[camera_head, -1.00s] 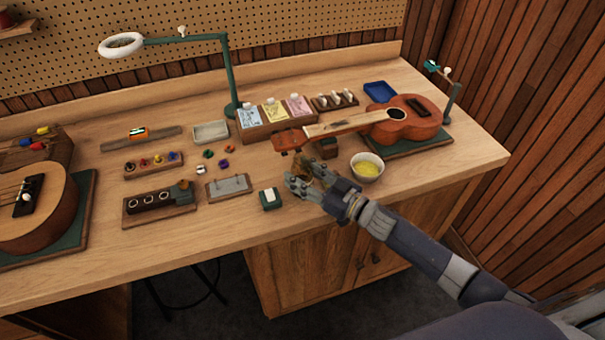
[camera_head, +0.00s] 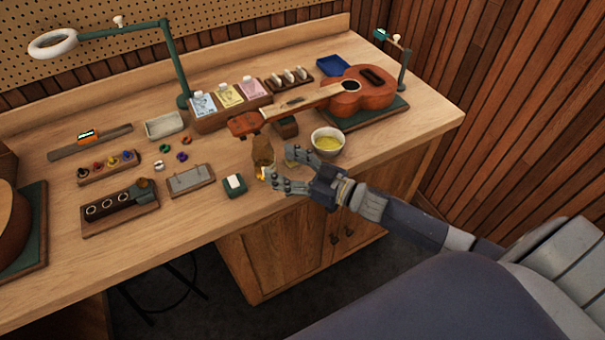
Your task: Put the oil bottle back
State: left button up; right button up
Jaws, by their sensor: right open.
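The oil bottle (camera_head: 262,150), a small amber-brown bottle, stands upright on the workbench left of the white bowl. My right gripper (camera_head: 278,167) is open just to the right and front of it, with its fingers spread toward the bottle. The lower finger is close to the bottle's base; I cannot tell whether they touch. The bottle's lower part is partly covered by the finger. My left gripper is not in view.
The bowl (camera_head: 327,143) with yellow contents and the ukulele (camera_head: 362,92) lie behind and right of the gripper. A small green block (camera_head: 234,186), a grey-topped board (camera_head: 190,180) and a holed rack (camera_head: 100,212) are to the left. The bench's front edge is close.

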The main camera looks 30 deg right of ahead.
jog(key=v, duration=0.6)
jog(key=shift+b, duration=0.45)
jog(key=shift+d, duration=0.1)
